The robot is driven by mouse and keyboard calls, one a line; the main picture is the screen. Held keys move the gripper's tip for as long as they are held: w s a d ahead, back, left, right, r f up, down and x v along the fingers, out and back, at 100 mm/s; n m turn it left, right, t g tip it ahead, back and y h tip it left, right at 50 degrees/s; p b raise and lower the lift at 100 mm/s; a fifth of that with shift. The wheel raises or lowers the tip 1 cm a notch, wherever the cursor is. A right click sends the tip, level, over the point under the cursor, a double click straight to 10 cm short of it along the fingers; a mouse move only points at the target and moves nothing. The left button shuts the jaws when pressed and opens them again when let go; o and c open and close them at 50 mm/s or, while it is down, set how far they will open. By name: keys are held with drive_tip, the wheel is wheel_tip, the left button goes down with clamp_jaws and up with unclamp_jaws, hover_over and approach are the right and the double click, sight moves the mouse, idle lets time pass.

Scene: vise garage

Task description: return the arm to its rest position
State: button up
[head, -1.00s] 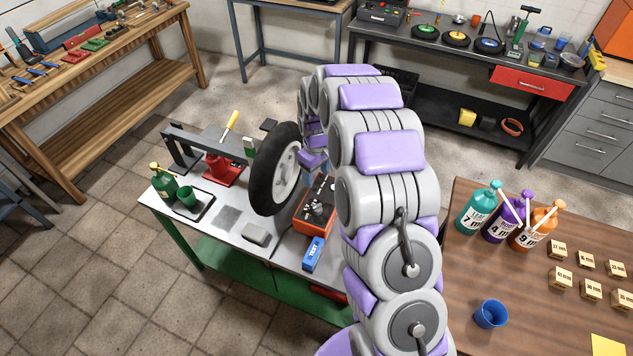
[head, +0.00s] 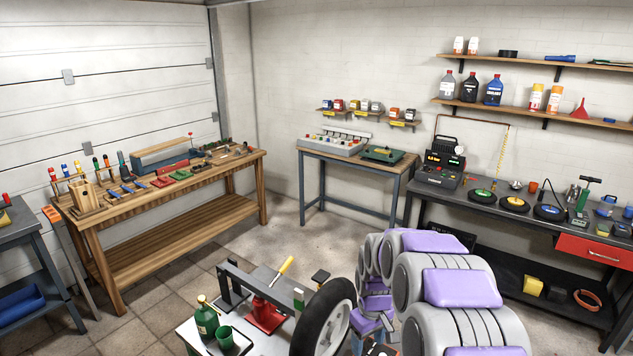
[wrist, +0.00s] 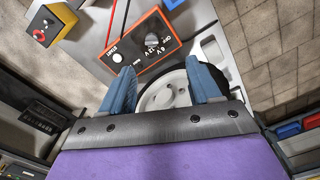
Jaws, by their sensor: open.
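My arm, grey with purple pads, rises at the lower right of the head view and curls over the metal table (head: 185,335). My gripper (wrist: 172,80) shows in the wrist view with its two blue fingers apart and nothing between them but the view of the wheel below. The wheel (wrist: 166,90), a black tyre on a light rim, lies behind the fingers. It also stands upright in the head view (head: 322,322), left of my arm. An orange box with a dial (wrist: 143,42) is just beyond the fingertips. I cannot tell the exact gap to either.
A wooden workbench (head: 165,172) with tools stands at the left. A dark bench (head: 480,196) stands behind my arm at the right. The floor between is clear.

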drive_tip(key=s+r+m, duration=0.1)
drive_tip(key=s+r, duration=0.7)
drive_tip(key=s, duration=0.2)
drive_tip(key=s+r+m, duration=0.2)
drive_tip(key=s, duration=1.2)
drive_tip(key=s+r+m+g+b, duration=0.1)
drive_tip(key=s+r+m, duration=0.1)
drive_tip(key=s, duration=1.2)
drive_tip(key=shift+s+d+r+m+g, duration=0.2)
drive_tip(key=shift+d+m+g, duration=0.1)
drive_tip(key=shift+m, duration=0.1)
drive_tip(key=shift+w, duration=0.1)
